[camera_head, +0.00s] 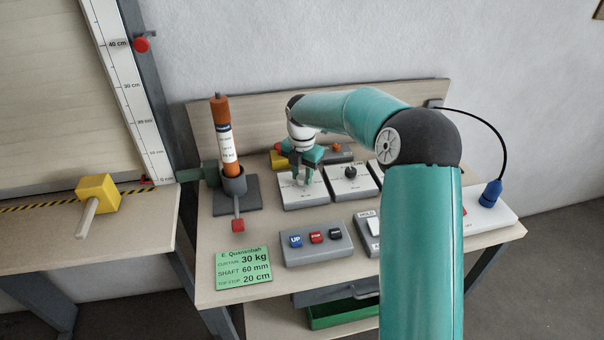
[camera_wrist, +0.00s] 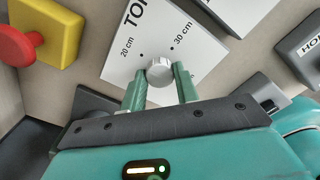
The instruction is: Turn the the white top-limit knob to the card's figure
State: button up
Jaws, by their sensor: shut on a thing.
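The white top-limit knob (camera_wrist: 160,69) sits on a white-topped box (camera_wrist: 122,70) marked "20 cm" and "30 cm", with a dot beside each figure. My gripper (camera_wrist: 161,84) is shut on the knob, one green finger on each side. No pointer mark on the knob can be made out. In the head view my gripper (camera_head: 302,180) reaches down onto the box (camera_head: 304,199) and mostly hides the knob. The green card (camera_head: 243,267) lies at the bench's front left and reads curtain 30 kg, shaft 60 mm, top stop 20 cm.
A box with a black knob (camera_head: 351,183) stands just right. A button box (camera_head: 317,246) with blue, red and black buttons lies in front. An orange-and-white cylinder (camera_head: 226,142) stands in a holder at left. A yellow block with a red button (camera_wrist: 45,32) is near my gripper.

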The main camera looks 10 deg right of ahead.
aim_at(302, 177)
dwell(0.3)
jog(key=o, duration=1)
jog(key=shift+c, duration=0.2)
jog(key=shift+r, duration=0.1)
notch_tip(302, 177, up, 14)
